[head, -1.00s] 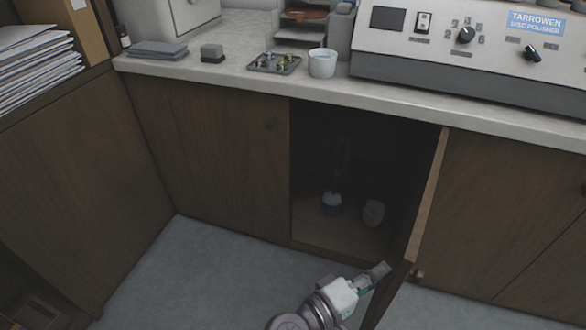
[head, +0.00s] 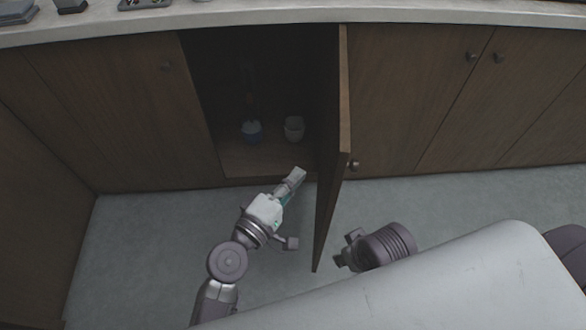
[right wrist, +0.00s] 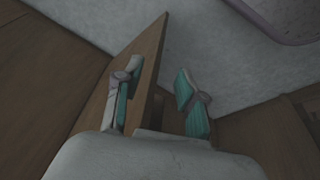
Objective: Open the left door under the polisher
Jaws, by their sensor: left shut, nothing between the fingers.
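A brown cabinet door (head: 332,185) stands wide open in the head view. It is hinged on the right side of the dark cabinet opening (head: 215,75), and its round knob (head: 354,165) is on the outer face. My left gripper (head: 296,175) is shut and empty, low in front of the opening on the door's inner side. My right gripper (head: 343,251) is on the outer side, near the door's lower free edge. In the right wrist view its fingers (right wrist: 158,92) are apart, with the door panel (right wrist: 145,60) close by the left finger; contact cannot be told. The polisher is out of view.
Inside the cabinet stand a blue-and-white bottle (head: 251,130) and a pale cup (head: 294,129). A closed door (head: 110,110) is at left, and more closed doors (head: 420,90) are at right. The countertop (head: 250,18) runs above. Grey floor (head: 130,250) is clear at left.

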